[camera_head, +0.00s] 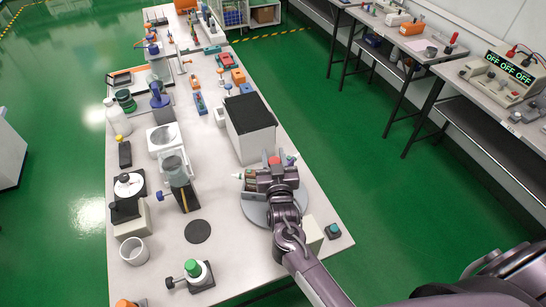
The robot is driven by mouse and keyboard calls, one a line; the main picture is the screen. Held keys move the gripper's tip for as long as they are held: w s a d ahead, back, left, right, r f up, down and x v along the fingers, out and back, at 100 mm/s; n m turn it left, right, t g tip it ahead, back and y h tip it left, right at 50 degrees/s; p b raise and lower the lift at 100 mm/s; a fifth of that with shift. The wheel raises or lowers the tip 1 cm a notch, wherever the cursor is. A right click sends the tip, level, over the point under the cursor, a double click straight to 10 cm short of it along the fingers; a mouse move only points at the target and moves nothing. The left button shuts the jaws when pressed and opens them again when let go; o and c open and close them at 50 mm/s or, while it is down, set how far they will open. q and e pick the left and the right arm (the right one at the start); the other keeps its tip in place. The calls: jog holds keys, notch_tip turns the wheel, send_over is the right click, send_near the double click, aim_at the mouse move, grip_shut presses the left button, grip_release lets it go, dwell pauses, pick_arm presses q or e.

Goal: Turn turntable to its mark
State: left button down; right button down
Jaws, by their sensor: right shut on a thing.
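The turntable (256,213) is a flat grey disc near the right edge of the long white table, at its near end. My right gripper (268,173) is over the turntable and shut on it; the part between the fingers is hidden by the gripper. Small coloured parts show around the fingers: a red one (274,160), a green one (290,159) and a pale cone-shaped tip (238,175) at the left. I cannot make out the mark. My left gripper is out of view.
A white box with a black top (250,127) stands just behind the turntable. A dark round pad (198,231) lies to its left. A small block with a teal button (333,231) is at the right. Bench devices, including a white scale (164,140), fill the left side.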

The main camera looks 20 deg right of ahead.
jog(key=shift+r, duration=0.2)
jog(key=c, duration=1.3)
grip_release()
jog(key=o, duration=0.3)
jog(key=shift+f, duration=0.1)
jog(key=shift+o, duration=0.2)
